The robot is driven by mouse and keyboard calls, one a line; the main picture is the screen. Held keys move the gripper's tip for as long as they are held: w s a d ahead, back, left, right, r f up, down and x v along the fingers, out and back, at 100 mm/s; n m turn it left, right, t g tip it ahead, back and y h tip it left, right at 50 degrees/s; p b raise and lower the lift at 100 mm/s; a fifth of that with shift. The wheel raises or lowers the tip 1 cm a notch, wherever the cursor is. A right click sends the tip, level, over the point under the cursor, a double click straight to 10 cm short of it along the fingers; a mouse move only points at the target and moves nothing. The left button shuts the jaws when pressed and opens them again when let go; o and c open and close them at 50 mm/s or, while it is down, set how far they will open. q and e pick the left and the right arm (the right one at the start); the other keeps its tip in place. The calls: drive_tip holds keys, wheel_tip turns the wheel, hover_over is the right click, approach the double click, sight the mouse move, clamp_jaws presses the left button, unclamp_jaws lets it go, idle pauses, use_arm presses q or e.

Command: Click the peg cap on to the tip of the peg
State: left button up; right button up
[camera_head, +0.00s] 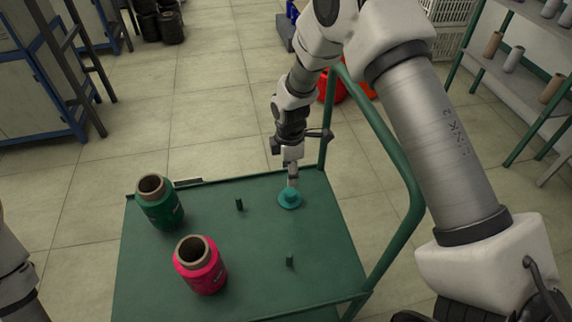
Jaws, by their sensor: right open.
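The teal peg cap (290,200), a round disc with a raised middle, is at the back right of the green cart top. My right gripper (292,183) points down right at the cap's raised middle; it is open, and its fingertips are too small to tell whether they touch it. Two short dark green pegs stand upright and bare on the cart: one peg (239,204) left of the cap, the other peg (289,261) nearer the front. Whether anything is under the cap is hidden. My left gripper is out of view; only part of that arm shows at the lower left.
A green bobbin (160,203) and a pink-red bobbin (201,266) stand on the left half of the cart top (256,290). The cart's green rail (412,190) rises along the right. Shelves with spools (513,59) stand farther right.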

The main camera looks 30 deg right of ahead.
sight(290, 192)
drive_tip(key=shift+s+a+f+b, duration=0.1)
drive_tip(key=shift+s+f+b, duration=0.1)
drive_tip(key=shift+f+b, duration=0.1)
wheel_tip(290, 192, down, 5)
drive_tip(key=b, duration=0.4)
drive_tip(key=shift+b, duration=0.35)
drive_tip(key=shift+s+f, duration=0.1)
drive_tip(key=shift+f, duration=1.35)
clamp_jaws()
wheel_tip(290, 192, up, 6)
drive_tip(key=p, duration=0.6)
drive_tip(key=shift+r, duration=0.2)
drive_tip(key=shift+f, duration=0.15)
